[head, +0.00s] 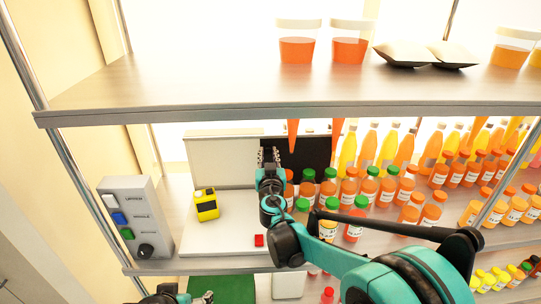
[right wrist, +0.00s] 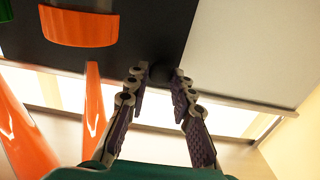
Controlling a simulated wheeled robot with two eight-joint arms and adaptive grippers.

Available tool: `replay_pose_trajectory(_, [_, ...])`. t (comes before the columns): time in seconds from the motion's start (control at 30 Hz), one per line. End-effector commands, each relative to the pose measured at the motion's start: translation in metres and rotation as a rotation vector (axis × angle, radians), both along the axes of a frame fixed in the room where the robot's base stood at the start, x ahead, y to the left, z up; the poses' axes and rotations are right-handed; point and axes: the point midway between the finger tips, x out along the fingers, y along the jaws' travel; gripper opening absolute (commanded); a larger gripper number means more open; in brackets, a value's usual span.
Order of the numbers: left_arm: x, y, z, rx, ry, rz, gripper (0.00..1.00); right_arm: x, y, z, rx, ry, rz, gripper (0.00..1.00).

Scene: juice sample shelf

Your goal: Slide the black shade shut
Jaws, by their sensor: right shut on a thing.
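The black shade (head: 308,150) is a dark panel at the back of the middle shelf, right of a pale panel (head: 222,160). In the right wrist view the shade (right wrist: 140,25) fills the top, with the pale panel (right wrist: 255,50) to its right. My right gripper (head: 268,155) is at the shade's left part, near where the two panels meet. Its fingers (right wrist: 160,75) are closed on a dark part of the shade, which the fingertips partly hide.
A grey button box (head: 135,218) and a yellow device (head: 206,205) stand left of my right arm. Several juice bottles (head: 367,150) and jars (head: 347,190) crowd the right side. The upper shelf (head: 250,108) lies above. Orange cone tips hang before the shade.

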Motion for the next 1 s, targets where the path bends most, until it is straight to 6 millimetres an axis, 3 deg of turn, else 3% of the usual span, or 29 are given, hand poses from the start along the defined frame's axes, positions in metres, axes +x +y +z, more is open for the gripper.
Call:
replay_pose_trajectory(0.17, [0.000,0.000,-0.006,0.000,0.000,0.000,0.82,0.000,0.035,-0.001,0.001,0.000,0.007,0.00])
replay_pose_trajectory(0.7, [0.000,0.000,-0.023,0.000,0.000,0.000,0.82,-0.001,0.193,-0.001,0.000,0.000,0.006,0.00])
replay_pose_trajectory(1.0, [0.000,0.000,-0.025,0.000,0.000,0.000,0.82,0.000,0.239,0.000,0.000,0.000,0.003,0.00])
